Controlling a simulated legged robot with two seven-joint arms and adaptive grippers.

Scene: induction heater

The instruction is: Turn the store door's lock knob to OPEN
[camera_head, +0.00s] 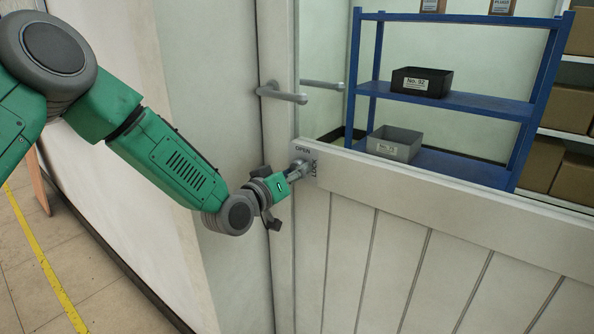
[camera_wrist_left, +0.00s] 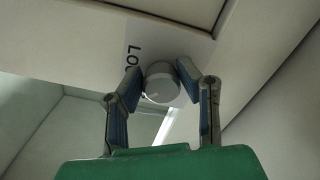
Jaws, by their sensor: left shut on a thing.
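The store door (camera_head: 400,230) is a pale half-height panelled door below an opening. Its lock knob (camera_wrist_left: 162,84) is a round grey knob on a plate (camera_head: 306,153) lettered OPEN, with more lettering below it, at the door's upper left corner. My left gripper (camera_head: 297,170) reaches in from the left and is at the knob. The letters "LO" show beside the knob there; the rest is hidden. In the head view the gripper hides most of the knob. My right gripper is not in view.
A grey lever handle (camera_head: 282,93) sticks out above and left of the knob. Blue shelving (camera_head: 455,100) with a black bin (camera_head: 421,82) and a grey bin (camera_head: 394,143) stands behind the door. Cardboard boxes (camera_head: 567,111) are at the far right.

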